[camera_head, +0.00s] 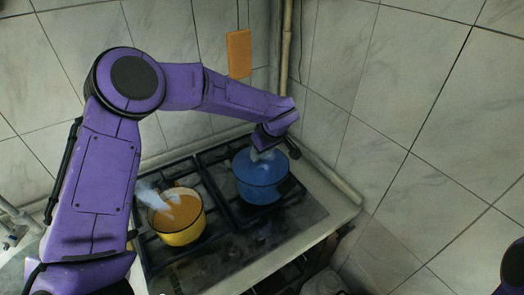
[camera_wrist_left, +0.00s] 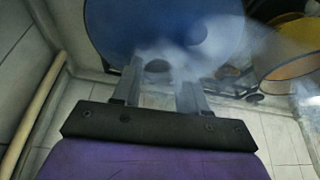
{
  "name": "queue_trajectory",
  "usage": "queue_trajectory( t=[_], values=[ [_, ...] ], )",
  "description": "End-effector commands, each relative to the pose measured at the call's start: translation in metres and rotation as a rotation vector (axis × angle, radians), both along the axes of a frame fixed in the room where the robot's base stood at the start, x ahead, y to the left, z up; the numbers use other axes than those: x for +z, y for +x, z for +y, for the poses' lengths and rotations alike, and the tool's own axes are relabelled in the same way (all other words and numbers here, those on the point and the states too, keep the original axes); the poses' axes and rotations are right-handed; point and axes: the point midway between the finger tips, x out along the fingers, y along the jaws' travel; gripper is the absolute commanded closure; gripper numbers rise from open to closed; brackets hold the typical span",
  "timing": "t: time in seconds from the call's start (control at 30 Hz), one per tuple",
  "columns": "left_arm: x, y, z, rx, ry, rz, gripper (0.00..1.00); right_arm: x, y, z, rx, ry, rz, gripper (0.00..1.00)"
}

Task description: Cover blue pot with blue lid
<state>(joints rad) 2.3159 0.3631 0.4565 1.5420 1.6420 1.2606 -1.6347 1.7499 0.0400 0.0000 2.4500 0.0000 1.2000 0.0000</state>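The blue pot (camera_head: 262,185) stands on the stove's back right part in the head view. Its top looks blue and closed over, which fits the blue lid (camera_wrist_left: 120,30) lying on it, though steam and my gripper hide part of the rim. My left gripper (camera_head: 263,155) is just above the pot. In the left wrist view, its two fingers (camera_wrist_left: 160,78) stand apart, with a dark round knob between them and visible gaps at both sides. The blue disc fills the top of that view. My right gripper is out of view; only part of my right arm shows.
A yellow pot (camera_head: 178,222) with orange contents steams at the left of the blue pot; its edge also shows in the left wrist view (camera_wrist_left: 290,62). Tiled walls close in behind and right. A pipe (camera_head: 287,40) and an orange board (camera_head: 239,54) are at the back wall.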

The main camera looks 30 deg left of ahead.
Motion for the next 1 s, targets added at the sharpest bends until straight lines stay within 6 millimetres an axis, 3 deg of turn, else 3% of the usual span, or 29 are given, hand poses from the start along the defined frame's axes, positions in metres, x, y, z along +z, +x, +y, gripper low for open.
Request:
queue_trajectory(
  t=[0.03, 0.07, 0.4, 0.8, 1.0],
  values=[
    [0.000, 0.000, 0.000, 0.000, 0.000, -0.001, 0.39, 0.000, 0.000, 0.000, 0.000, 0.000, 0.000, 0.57],
    [0.000, 0.000, 0.000, 0.000, 0.000, -0.001, 0.32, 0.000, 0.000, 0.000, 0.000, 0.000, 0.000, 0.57],
    [0.004, -0.001, -0.002, 0.001, -0.001, -0.001, 0.32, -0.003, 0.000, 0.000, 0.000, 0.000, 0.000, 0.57],
    [0.081, -0.015, -0.031, 0.001, -0.001, -0.004, 0.32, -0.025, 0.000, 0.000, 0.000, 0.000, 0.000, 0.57],
    [0.097, -0.018, -0.037, 0.001, -0.001, -0.001, 0.32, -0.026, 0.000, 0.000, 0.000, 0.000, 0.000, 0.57]
  ],
)
